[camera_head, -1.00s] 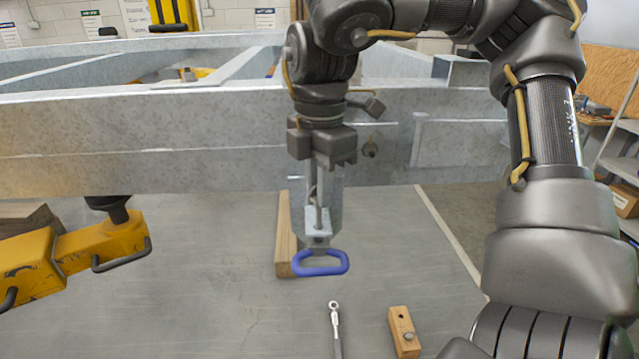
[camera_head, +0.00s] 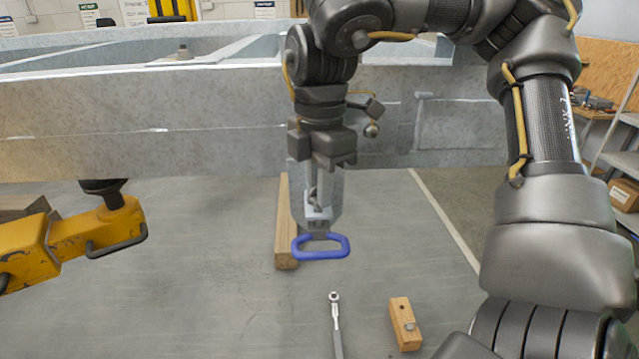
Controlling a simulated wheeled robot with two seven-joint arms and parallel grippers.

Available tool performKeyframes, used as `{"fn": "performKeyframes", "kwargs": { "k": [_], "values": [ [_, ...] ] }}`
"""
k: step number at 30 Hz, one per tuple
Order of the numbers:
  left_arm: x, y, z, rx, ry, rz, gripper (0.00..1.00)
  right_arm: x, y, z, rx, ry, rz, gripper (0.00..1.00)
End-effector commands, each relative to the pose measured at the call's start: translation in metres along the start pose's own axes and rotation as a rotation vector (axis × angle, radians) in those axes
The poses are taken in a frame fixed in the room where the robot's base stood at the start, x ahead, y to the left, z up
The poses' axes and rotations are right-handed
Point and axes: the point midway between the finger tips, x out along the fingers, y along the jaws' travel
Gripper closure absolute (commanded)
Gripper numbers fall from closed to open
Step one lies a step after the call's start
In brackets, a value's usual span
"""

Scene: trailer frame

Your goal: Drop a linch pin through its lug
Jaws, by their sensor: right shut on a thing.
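My right gripper (camera_head: 320,172) points straight down in front of the trailer frame's beam (camera_head: 230,125). It is shut on a thin metal piece that seems to be the linch pin; the fingers and shadow make it hard to make out. My left gripper is not in view.
A ratchet (camera_head: 335,320) and a small wooden block (camera_head: 404,323) lie at the front. Yellow equipment (camera_head: 75,243) is at the left. A shelf (camera_head: 615,165) is at the far right. Grey floor between is clear.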

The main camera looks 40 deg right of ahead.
Motion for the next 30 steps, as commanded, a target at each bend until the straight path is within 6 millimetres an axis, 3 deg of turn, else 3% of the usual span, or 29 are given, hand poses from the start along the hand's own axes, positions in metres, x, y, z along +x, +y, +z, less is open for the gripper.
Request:
{"fn": "performKeyframes", "kwargs": {
  "k": [13, 14, 19, 30],
  "values": [
    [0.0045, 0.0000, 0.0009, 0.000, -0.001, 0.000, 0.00, 0.0059, 0.0000, 0.0001, 0.000, 0.000, 0.000, 1.00],
    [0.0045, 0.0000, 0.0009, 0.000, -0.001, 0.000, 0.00, 0.0058, 0.0000, 0.0001, 0.000, 0.000, 0.000, 0.82],
    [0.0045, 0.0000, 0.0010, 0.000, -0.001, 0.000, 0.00, 0.0058, 0.0000, 0.0001, 0.000, 0.000, 0.000, 0.60],
    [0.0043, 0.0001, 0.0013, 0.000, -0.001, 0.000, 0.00, -0.0009, 0.0003, -0.0002, 0.000, 0.000, 0.002, 0.59]
  ]
}}
